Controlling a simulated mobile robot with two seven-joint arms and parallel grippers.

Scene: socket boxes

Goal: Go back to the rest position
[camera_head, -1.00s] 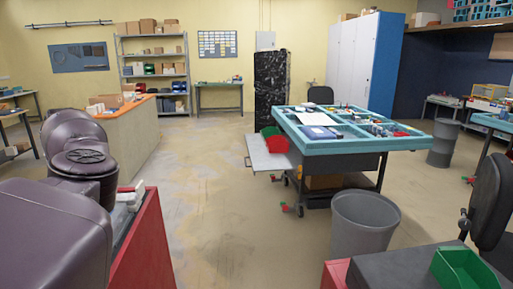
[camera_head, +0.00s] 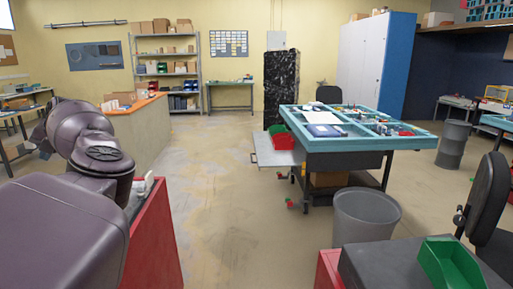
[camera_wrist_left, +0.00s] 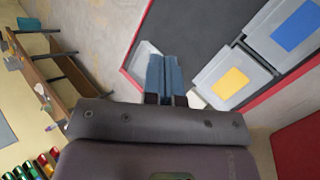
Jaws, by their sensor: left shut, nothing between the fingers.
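My left arm (camera_head: 95,150) is dark purple and bent at the left of the head view. Its hand cannot be made out clearly there. In the left wrist view my left gripper (camera_wrist_left: 163,62) shows two blue-grey fingers close together, shut and empty. Behind them lies a dark surface with a red edge, and a light-coloured piece sits close to the fingertips. My right gripper is in neither view.
A red panel (camera_head: 155,245) stands beside my left arm. Grey boxes with a yellow label (camera_wrist_left: 230,82) and a blue label (camera_wrist_left: 295,28) lie near the left gripper. A teal workbench (camera_head: 350,145), a grey bin (camera_head: 365,220) and a green tray (camera_head: 452,265) stand right. The middle floor is clear.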

